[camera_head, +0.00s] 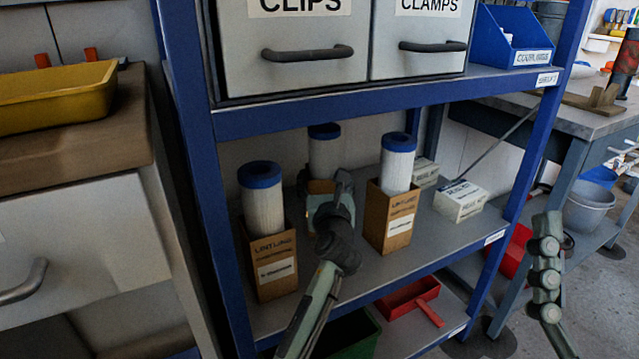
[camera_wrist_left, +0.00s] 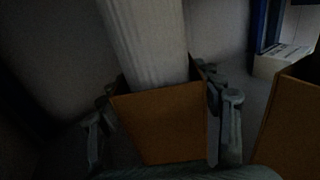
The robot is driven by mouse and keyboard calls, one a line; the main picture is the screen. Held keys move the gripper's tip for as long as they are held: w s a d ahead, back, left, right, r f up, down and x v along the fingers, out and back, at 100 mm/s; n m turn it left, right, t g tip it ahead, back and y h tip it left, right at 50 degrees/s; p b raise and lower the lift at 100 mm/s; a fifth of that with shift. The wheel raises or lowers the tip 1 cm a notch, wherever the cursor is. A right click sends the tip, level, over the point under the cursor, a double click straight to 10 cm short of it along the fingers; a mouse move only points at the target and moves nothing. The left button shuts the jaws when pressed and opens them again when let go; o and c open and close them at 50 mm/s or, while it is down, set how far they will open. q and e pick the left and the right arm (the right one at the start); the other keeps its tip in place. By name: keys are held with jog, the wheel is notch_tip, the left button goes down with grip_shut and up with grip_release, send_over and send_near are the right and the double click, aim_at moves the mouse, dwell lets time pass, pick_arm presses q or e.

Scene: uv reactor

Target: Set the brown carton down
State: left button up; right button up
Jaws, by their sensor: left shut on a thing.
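The brown carton (camera_head: 318,187), with a white blue-capped filter cylinder (camera_head: 323,155) upright in it, is at the back of the middle shelf (camera_head: 345,275). My left gripper (camera_head: 343,190) is in front of it and hides much of its lower part. In the left wrist view the carton (camera_wrist_left: 165,122) stands between the two fingers, one along each side, and the gripper (camera_wrist_left: 163,128) is shut on it. The cylinder (camera_wrist_left: 150,40) rises out of its top. Whether the carton's base touches the shelf is hard to tell.
Similar brown cartons with blue-capped cylinders stand to the left (camera_head: 275,268) and right (camera_head: 388,222). White boxes (camera_head: 460,201) lie farther right. Blue shelf posts (camera_head: 195,150) and the upper shelf edge (camera_head: 380,100) frame the space. A red bin (camera_head: 408,297) sits below.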

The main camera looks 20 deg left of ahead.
pick_arm(q)
jog(key=shift+d+r, duration=0.1)
jog(key=shift+r, duration=0.05)
jog(key=o, duration=1.1)
jog(key=shift+f, duration=0.2)
jog(key=o, duration=0.5)
jog(key=shift+r, duration=0.15)
